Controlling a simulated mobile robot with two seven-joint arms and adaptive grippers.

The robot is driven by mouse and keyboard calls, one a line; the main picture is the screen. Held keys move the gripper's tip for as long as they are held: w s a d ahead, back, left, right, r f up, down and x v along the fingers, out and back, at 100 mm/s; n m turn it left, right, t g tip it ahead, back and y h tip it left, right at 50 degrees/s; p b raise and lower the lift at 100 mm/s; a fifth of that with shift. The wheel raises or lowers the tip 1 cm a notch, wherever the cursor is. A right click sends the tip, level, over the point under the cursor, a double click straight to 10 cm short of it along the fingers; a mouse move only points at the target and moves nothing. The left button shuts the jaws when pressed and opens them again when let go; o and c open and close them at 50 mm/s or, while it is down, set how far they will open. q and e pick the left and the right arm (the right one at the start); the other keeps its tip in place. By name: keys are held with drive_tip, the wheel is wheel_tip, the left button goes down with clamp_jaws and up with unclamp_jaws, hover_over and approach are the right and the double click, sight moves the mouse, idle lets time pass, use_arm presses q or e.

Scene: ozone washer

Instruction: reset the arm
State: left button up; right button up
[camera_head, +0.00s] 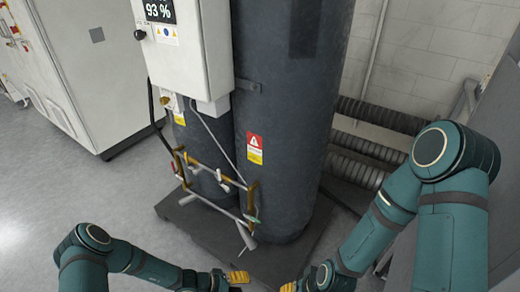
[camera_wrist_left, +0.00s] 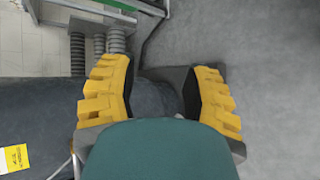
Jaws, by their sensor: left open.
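My left arm comes in from the lower left of the head view. Its gripper (camera_head: 238,278) shows yellow fingertips at the bottom edge, in front of the dark base of the tanks. In the left wrist view the left gripper (camera_wrist_left: 158,90) has its two yellow fingers wide apart, with nothing held between them; a dark rounded tank surface lies beyond. My right arm comes in from the right. Only a small yellow tip of the right gripper (camera_head: 289,286) shows at the bottom edge, so its opening is hidden.
Two dark tanks (camera_head: 290,90) stand on a dark base plate (camera_head: 200,226). A white control box (camera_head: 180,45) reads 93 %. Brass and grey piping (camera_head: 215,190) sticks out in front. Ribbed hoses (camera_head: 370,140) lie behind right. A white cabinet (camera_head: 85,60) stands left, with clear floor before it.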

use_arm(q)
drive_tip(key=s+a+r+m+y, duration=0.1)
drive_tip(key=s+r+y, duration=0.3)
drive_tip(key=r, duration=0.4)
drive_tip(key=s+a+r+m+y, duration=0.2)
drive_tip(key=s+r+m+y, duration=0.1)
drive_tip(key=s+r, duration=0.3)
wheel_tip(320, 180, up, 2)
drive_tip(key=shift+a+g+y, duration=0.3)
drive_tip(key=shift+g+y, duration=0.1)
drive_tip(key=shift+y, duration=0.1)
